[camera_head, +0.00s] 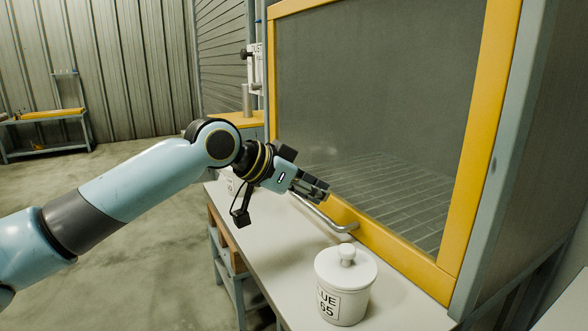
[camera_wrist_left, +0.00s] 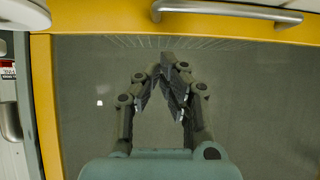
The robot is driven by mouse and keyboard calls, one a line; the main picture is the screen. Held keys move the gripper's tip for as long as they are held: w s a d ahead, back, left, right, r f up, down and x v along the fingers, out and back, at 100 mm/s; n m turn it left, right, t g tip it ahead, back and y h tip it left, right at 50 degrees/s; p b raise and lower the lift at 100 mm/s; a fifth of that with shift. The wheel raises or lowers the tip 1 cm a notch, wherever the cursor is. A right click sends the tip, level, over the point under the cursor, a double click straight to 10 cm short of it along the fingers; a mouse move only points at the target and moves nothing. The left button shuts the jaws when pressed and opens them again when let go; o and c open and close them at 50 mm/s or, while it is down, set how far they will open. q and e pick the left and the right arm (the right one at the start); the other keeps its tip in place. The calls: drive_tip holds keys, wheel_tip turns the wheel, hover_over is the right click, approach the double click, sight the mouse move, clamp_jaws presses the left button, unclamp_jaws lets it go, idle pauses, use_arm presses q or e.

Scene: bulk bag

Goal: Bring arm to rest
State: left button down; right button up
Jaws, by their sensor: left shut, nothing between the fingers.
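My left arm (camera_head: 150,180) reaches in from the left in the head view. Its gripper (camera_head: 318,190) is shut and empty, above the white bench and in front of the yellow-framed cabinet's window. In the left wrist view the gripper (camera_wrist_left: 172,85) has its fingertips together with nothing between them, against the grey window (camera_wrist_left: 255,110). The metal bar handle (camera_head: 335,222) lies just below and right of the gripper in the head view. My right gripper is not in view.
A white lidded jar (camera_head: 343,290) with a printed label stands on the bench (camera_head: 285,265). Another white labelled container (camera_head: 228,183) is partly hidden behind my left arm. The yellow-framed cabinet (camera_head: 480,150) fills the right side. Open floor (camera_head: 140,285) lies left of the bench.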

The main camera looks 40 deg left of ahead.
use_arm(q)
drive_tip(key=v, duration=0.5)
drive_tip(key=shift+s+a+r+p, duration=0.1)
drive_tip(key=shift+s+r+p, duration=0.1)
drive_tip(key=shift+r+p, duration=0.15)
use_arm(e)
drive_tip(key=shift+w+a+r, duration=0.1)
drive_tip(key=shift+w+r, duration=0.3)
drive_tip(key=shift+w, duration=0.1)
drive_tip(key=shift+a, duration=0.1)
use_arm(q)
drive_tip(key=shift+f, duration=0.1)
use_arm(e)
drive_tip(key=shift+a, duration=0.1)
